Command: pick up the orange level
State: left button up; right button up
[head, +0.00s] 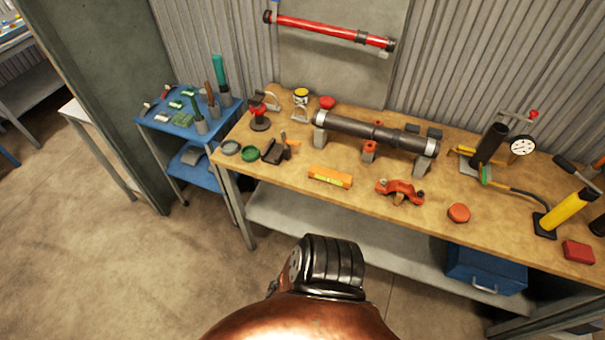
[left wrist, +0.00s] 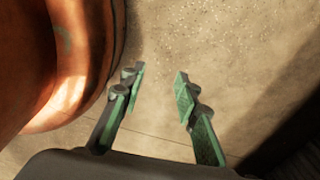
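The orange level (head: 330,176) is a short orange bar with a yellow-green strip on its front face. It lies on the wooden workbench (head: 290,179) near the front edge, left of an orange-red clamp. My left gripper (left wrist: 158,82) shows in the left wrist view with its two green-padded fingers spread apart and nothing between them. Only floor shows beyond the fingers, so it is away from the level. My left gripper is not visible in the head view, and my right gripper shows in neither view.
Around the level are the orange-red clamp (head: 400,190), a dark pipe on supports (head: 376,131) behind, a dark tool (head: 275,150) and green ring (head: 250,153) to the left, and a red disc (head: 459,213) to the right. A blue cart (head: 185,130) stands left of the bench.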

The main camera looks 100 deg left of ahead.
aim_at(334, 176)
jog(key=u, duration=2.9)
jog(key=k, duration=0.35)
jog(key=z, duration=0.05)
jog(key=i, duration=0.25)
jog(key=z, duration=0.1)
